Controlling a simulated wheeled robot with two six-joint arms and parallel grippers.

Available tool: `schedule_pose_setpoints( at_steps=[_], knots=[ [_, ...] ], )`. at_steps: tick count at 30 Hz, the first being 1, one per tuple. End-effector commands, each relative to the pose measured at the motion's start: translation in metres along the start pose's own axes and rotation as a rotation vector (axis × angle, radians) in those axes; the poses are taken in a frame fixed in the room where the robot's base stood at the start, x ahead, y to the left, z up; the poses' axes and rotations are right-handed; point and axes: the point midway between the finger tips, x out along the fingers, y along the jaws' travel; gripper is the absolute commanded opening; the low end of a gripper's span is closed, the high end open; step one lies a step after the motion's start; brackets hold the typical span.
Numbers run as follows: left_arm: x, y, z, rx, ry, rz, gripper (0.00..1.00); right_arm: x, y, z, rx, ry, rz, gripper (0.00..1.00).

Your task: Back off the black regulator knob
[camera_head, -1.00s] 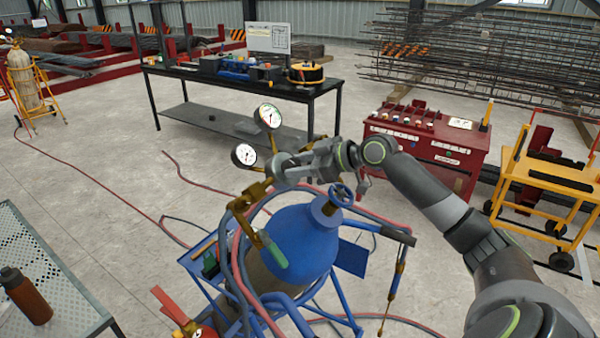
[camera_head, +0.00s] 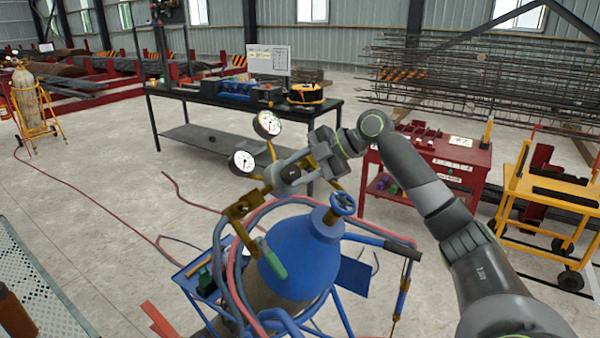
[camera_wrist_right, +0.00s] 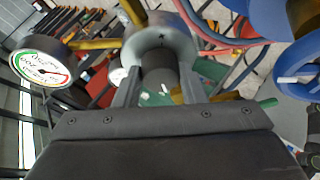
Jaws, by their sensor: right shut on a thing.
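The black regulator knob (camera_wrist_right: 158,76) sits in front of the round grey regulator body (camera_wrist_right: 160,42) in the right wrist view. My right gripper (camera_wrist_right: 160,88) has one finger on each side of the knob and is shut on it. In the head view my right gripper (camera_head: 292,172) is at the regulator, above and left of the blue cylinder's top (camera_head: 300,255), and mostly hides the knob. Two round white-faced gauges, an upper one (camera_head: 267,124) and a lower one (camera_head: 243,161), stand on the regulator. My left gripper is not in view.
A blue valve handwheel (camera_head: 342,204) tops the cylinder, close below my right wrist. Red and grey hoses (camera_head: 235,262) loop around it. A black workbench (camera_head: 240,92), a red cabinet (camera_head: 455,160) and a yellow cart (camera_head: 560,185) stand behind. A perforated table (camera_head: 40,290) is at lower left.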

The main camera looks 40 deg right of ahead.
Motion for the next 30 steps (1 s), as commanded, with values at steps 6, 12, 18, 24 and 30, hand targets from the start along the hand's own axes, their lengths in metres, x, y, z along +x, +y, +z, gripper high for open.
schedule_pose_setpoints(
  at_steps=[6, 12, 18, 24, 30],
  knots=[
    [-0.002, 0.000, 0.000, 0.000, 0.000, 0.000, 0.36, 0.001, 0.002, -0.001, -0.194, -0.008, -0.064, 0.14],
    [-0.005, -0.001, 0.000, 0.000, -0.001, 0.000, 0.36, 0.001, 0.002, -0.002, -0.360, -0.017, -0.118, 0.14],
    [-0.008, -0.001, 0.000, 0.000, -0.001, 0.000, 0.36, 0.001, 0.002, -0.002, -0.494, -0.024, -0.163, 0.14],
    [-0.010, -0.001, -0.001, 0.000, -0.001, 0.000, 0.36, 0.002, 0.002, -0.002, -0.584, -0.028, -0.192, 0.14],
    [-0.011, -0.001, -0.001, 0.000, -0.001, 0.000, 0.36, 0.002, 0.002, -0.002, -0.628, -0.031, -0.207, 0.14]
  ],
)
